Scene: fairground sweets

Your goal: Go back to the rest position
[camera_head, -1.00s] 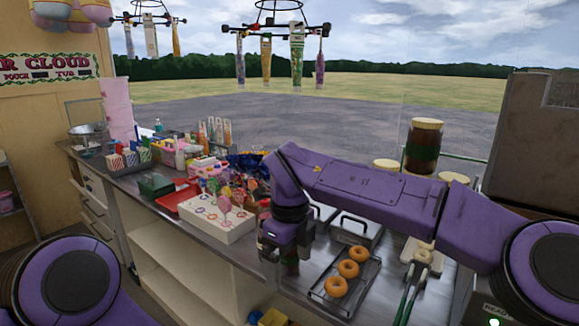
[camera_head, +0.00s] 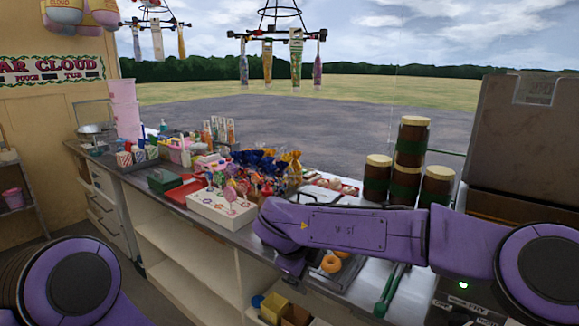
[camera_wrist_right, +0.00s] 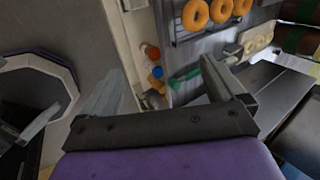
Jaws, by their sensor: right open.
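My right gripper (camera_wrist_right: 167,88) is open and empty in the wrist view, with its two fingers well apart. In the head view my purple right forearm reaches across the front of the counter from the right, and it mostly hides the gripper. The hand is low near the counter's front edge, close to the doughnut tray. Doughnuts (camera_head: 331,263) show partly below the forearm, and several lie on a dark rack (camera_wrist_right: 182,43) at the top of the wrist view. My left gripper is out of view; only a rounded purple part of my left arm shows at lower left.
A white lollipop stand (camera_head: 222,212) and a red tray (camera_head: 180,193) stand on the counter left of my forearm. Dark jars with pale lids (camera_head: 408,145) are stacked behind it. Green-handled tongs (camera_head: 388,295) lie at right. Open shelves (camera_head: 200,255) sit below the counter.

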